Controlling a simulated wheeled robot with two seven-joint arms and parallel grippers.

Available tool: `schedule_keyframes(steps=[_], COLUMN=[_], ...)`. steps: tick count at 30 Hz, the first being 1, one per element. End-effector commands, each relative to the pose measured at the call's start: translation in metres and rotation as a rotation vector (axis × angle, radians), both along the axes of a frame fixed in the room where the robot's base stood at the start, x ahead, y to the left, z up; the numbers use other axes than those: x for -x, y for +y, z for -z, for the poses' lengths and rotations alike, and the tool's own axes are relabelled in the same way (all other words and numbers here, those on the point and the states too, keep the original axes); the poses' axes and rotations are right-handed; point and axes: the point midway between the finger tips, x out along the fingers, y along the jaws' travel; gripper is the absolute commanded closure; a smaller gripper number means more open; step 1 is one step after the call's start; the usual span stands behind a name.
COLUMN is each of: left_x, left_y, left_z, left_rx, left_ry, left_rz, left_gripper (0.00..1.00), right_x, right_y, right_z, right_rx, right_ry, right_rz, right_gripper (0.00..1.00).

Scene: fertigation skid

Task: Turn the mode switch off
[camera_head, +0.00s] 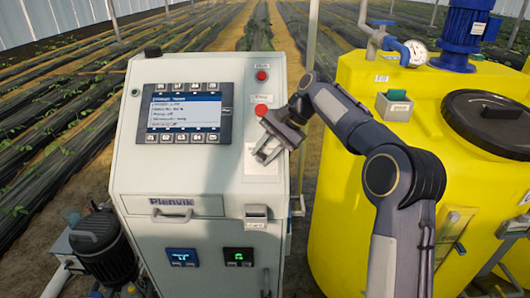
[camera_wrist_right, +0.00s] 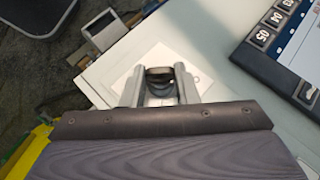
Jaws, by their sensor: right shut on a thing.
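The mode switch is a dark round knob (camera_wrist_right: 160,78) on a pale label plate on the cabinet's sloping face. In the right wrist view it sits between the two grey fingers of my right gripper (camera_wrist_right: 159,90), which is shut on it. In the head view my right gripper (camera_head: 267,155) is at the right side of the panel, below the red buttons, and it hides the knob. Part of the white plate (camera_head: 262,168) shows around the fingers. The knob's pointer and the plate's markings are not readable. My left gripper is out of view.
The white control cabinet (camera_head: 190,175) carries a screen (camera_head: 185,112) with keys around it. Two red buttons, an upper one (camera_head: 262,76) and a lower one (camera_head: 261,110), sit close to my right gripper. A card slot (camera_head: 256,212) is below. A yellow tank (camera_head: 345,215) stands right.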

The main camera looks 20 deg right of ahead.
Motion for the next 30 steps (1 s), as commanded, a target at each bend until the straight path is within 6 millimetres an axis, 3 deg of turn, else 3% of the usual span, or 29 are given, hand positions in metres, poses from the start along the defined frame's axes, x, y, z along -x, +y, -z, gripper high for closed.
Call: schedule_keyframes(steps=[5,6,10,20,30], left_x=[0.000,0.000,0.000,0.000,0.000], left_y=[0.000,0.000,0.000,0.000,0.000], left_z=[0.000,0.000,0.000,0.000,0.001], left_rx=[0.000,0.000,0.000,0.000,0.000], left_ry=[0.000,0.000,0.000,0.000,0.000], left_rz=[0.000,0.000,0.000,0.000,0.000], left_gripper=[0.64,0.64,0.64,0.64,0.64], right_x=[0.001,0.001,0.000,0.000,0.004], right_y=[0.000,0.000,0.000,-0.002,-0.033], right_z=[0.001,0.001,0.001,-0.002,-0.044], right_rx=[0.001,0.001,0.000,-0.001,-0.001], right_ry=[0.003,0.003,0.002,-0.001,-0.002], right_rz=[-0.002,-0.002,-0.002,0.000,0.001], right_gripper=[0.95,0.69,0.52,0.51,0.51])
